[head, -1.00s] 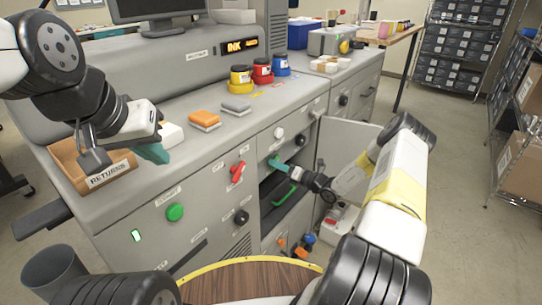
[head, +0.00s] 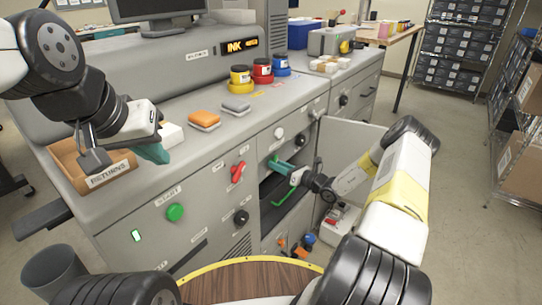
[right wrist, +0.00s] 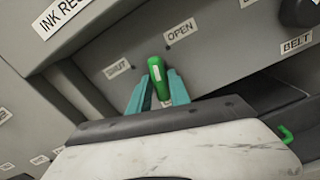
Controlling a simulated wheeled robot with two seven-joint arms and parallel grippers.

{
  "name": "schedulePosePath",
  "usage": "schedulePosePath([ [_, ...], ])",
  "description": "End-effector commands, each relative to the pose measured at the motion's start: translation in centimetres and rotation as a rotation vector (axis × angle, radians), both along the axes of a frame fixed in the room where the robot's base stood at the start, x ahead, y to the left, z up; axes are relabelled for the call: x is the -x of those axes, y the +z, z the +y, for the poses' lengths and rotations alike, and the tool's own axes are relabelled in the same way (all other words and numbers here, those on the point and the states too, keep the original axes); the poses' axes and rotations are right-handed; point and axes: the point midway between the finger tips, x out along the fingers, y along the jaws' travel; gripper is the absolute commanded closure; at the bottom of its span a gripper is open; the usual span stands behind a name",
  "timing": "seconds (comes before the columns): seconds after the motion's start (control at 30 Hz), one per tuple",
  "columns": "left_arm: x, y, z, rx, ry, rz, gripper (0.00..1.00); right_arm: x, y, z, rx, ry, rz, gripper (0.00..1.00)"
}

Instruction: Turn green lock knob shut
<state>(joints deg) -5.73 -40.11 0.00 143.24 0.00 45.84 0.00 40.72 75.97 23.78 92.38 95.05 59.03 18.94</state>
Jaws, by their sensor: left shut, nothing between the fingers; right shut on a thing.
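The green lock knob (right wrist: 157,80) sits on the grey cabinet front in the right wrist view, between a SHUT label (right wrist: 117,68) at left and an OPEN label (right wrist: 181,31) at upper right. Its free end points up between the two labels. My right gripper (right wrist: 158,86) has its teal fingers closed around the knob, one on each side. In the head view my right gripper (head: 276,164) reaches the panel above the open bay, and it mostly hides the knob. My left gripper (head: 152,154) is shut and empty above the counter, beside the returns bin (head: 110,178).
An open bay with a green handle (head: 281,196) lies below the knob, with an open door (head: 345,140) to its right. A red knob (head: 238,172) and a black knob (head: 241,217) stick out at left.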

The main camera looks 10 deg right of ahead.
Motion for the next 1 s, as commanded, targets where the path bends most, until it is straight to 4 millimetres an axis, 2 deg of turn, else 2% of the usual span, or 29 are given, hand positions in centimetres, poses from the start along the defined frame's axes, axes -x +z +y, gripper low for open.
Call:
schedulePosePath([
  [1.0, 0.0, 0.0, 0.0, 0.0, 0.0, 0.0, 1.0, -0.13, -0.02, -0.26, 0.644, -0.002, -0.637, 1.0],
])
